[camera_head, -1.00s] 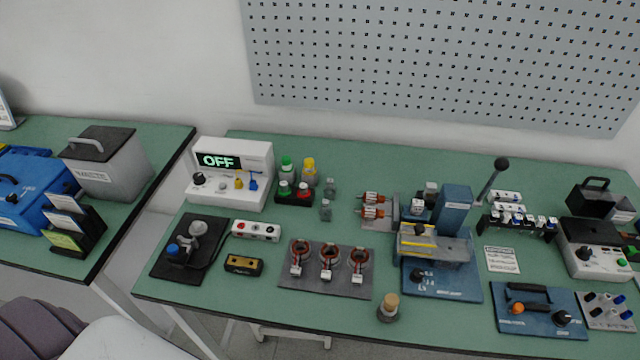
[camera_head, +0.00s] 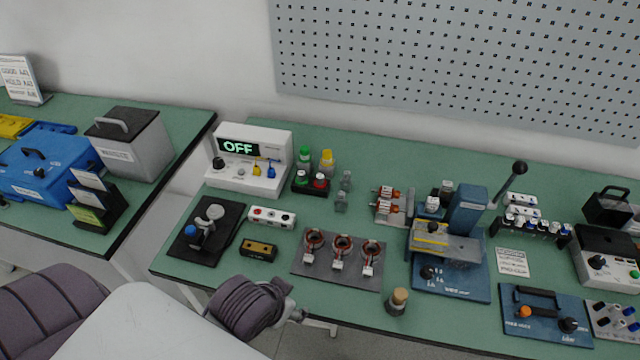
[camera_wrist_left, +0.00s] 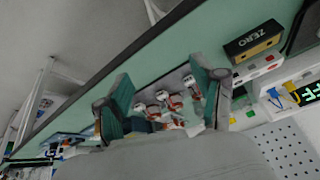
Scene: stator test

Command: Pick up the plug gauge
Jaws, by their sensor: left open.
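No label marks a plug gauge. A short dark cylinder with a wooden top (camera_head: 398,302), which may be it, stands upright near the table's front edge. Two small grey pieces (camera_head: 342,200) stand behind the stator plate; I cannot tell what they are. My left arm reaches in at the bottom left of the head view, its end left of the wooden-topped piece and apart from it. In the left wrist view my left gripper (camera_wrist_left: 163,98) is open, its fingers wide apart, with copper-wound stators (camera_wrist_left: 172,102) seen beyond them. My right gripper is not in view.
The grey plate with three stators (camera_head: 338,276) lies mid-table. A black-and-yellow ZERO block (camera_head: 258,251) and a dial stand (camera_head: 207,228) sit to its left. A blue press (camera_head: 450,270) stands right of the wooden-topped piece. A gap separates the two tables.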

